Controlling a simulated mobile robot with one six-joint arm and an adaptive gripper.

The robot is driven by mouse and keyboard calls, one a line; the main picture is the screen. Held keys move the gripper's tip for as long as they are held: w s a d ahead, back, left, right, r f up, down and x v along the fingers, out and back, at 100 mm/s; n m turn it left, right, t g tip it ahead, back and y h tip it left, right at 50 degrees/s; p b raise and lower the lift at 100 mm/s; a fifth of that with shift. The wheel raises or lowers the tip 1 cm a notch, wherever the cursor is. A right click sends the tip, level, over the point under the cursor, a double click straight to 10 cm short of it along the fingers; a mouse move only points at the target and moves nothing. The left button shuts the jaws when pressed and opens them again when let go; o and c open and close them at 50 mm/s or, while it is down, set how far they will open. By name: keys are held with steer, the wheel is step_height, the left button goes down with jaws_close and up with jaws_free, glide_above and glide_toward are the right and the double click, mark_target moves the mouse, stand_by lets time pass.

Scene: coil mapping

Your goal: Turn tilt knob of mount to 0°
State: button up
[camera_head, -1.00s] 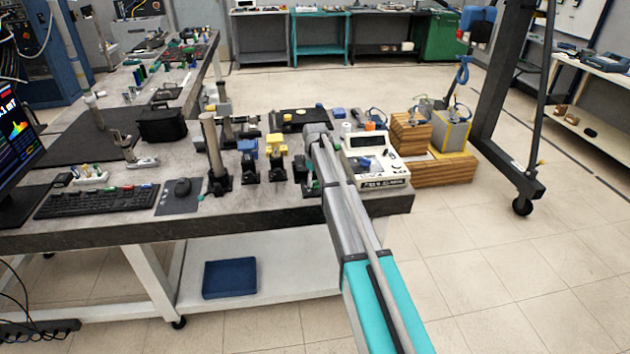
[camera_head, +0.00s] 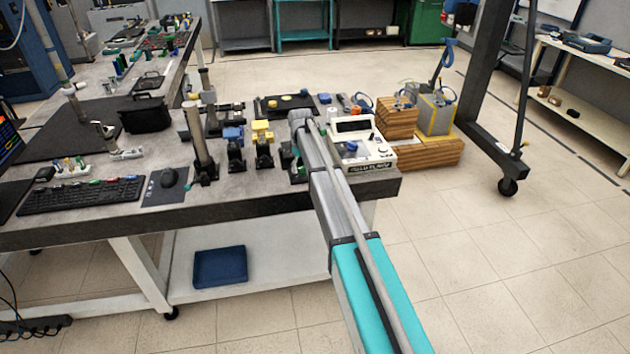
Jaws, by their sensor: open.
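Several small optical mounts stand in a row near the front of the grey bench (camera_head: 110,217). One has a blue top (camera_head: 233,134), and one to its right has a yellow top (camera_head: 262,131). A dark piece with some green (camera_head: 298,170) sits further right, beside my arm; I cannot tell what it is. The tilt knob and its angle are too small to read. My arm reaches up from the bottom of the picture to the mounts. Its grey wrist is just right of the yellow-topped one. The gripper fingers are not distinguishable there.
A metal post (camera_head: 201,145) stands left of the mounts. A white instrument (camera_head: 362,145) stands close right of my arm, with wooden blocks (camera_head: 397,120) beyond. Open floor lies to the right.

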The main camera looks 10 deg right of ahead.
mark_target(302, 167)
steer(key=shift+m, duration=0.3)
steer(key=m, duration=1.9)
step_height(302, 167, up, 14)
steer(key=p, duration=1.4)
steer(key=s+d+f+n+b, duration=0.1)
steer(key=s+n, duration=0.8)
steer(key=s, duration=2)
steer(key=shift+d+f+n+b, duration=0.25)
steer(key=shift+f+n+b, duration=0.05)
steer(key=shift+s, duration=0.1)
